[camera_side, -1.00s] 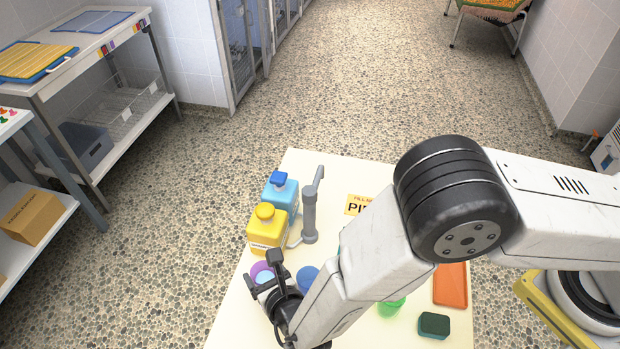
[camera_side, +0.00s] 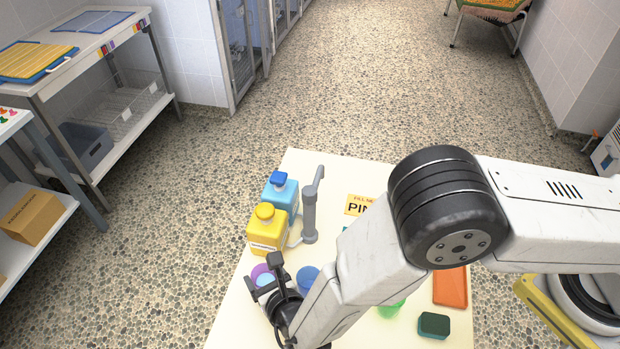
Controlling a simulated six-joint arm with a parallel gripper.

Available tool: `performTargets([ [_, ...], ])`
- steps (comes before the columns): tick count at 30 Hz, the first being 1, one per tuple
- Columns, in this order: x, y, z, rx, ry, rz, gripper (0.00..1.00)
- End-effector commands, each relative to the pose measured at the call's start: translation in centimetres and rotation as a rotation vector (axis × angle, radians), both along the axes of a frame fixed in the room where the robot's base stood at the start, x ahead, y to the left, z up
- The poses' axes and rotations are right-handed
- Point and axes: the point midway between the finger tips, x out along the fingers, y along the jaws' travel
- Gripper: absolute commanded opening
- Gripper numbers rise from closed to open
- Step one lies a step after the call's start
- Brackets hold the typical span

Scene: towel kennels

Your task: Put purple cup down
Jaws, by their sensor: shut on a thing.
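The purple cup (camera_side: 260,270) is at the left of the cream table, in front of the yellow bottle. My gripper (camera_side: 264,287) is shut on it, with the dark fingers at its near side. A light blue round shape (camera_side: 265,280) shows beside or within the purple rim; I cannot tell if it is a separate cup or the cup's inside. The fingers hide the cup's lower part, so I cannot tell whether its base touches the table.
A blue cup (camera_side: 308,278) stands just right of my gripper. A green cup (camera_side: 391,309), a dark green sponge (camera_side: 434,325) and an orange tray (camera_side: 450,288) are at right.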

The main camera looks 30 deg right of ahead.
Motion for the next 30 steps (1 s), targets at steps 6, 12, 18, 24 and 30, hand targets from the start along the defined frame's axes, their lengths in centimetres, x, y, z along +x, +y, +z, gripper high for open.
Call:
performTargets([
  [6, 0.0, 0.0, -0.1, 0.0, 0.0, 0.0, 1.0],
  [12, 0.0, 0.0, -0.1, 0.0, 0.0, 0.0, 1.0],
  [18, 0.0, 0.0, 0.3, 0.001, 0.0, 0.0, 1.0],
  [24, 0.0, 0.0, 1.7, 0.002, 0.0, 0.0, 1.0],
  [30, 0.0, 0.0, 3.9, 0.002, 0.0, 0.0, 1.0],
])
